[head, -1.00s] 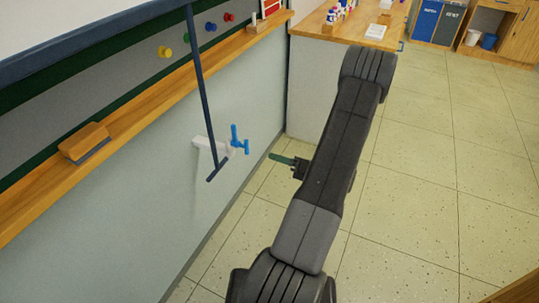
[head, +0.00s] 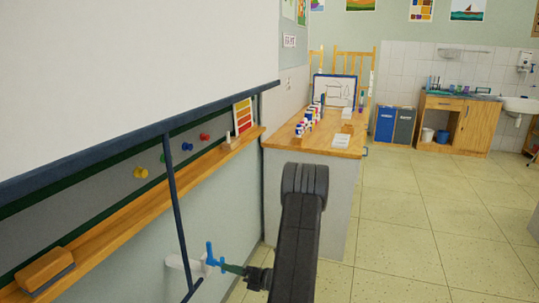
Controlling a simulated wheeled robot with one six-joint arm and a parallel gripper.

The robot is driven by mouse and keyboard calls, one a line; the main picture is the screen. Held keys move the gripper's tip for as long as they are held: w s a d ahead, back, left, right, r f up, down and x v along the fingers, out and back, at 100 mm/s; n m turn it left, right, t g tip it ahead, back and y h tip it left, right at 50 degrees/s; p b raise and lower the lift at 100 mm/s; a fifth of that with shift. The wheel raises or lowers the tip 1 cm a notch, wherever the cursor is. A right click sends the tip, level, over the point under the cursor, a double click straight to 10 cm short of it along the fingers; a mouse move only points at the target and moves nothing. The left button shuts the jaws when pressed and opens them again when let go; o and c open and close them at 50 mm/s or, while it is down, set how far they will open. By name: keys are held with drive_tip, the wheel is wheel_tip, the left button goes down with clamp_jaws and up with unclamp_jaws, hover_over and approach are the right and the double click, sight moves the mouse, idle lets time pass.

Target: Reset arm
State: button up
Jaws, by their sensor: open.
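My black arm rises from the bottom edge of the head view. My gripper (head: 232,268) points left from beside the arm, with dark green fingers and a dark body; the arm hides part of the mount. I see no object held in it. In the picture its tip lies right beside a bright blue handle-like fitting (head: 210,256) on a white wall bracket (head: 180,262). I cannot tell whether they touch.
A dark blue rod (head: 174,195) hangs from the white screen (head: 120,75) in front of the wall. A wooden ledge (head: 150,199) with an eraser (head: 43,267) runs along it. A counter (head: 318,146) with bottles stands ahead. The tiled floor (head: 430,225) at right is clear.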

sight(220, 265)
drive_tip(key=x, duration=0.5)
drive_tip(key=shift+d, duration=0.1)
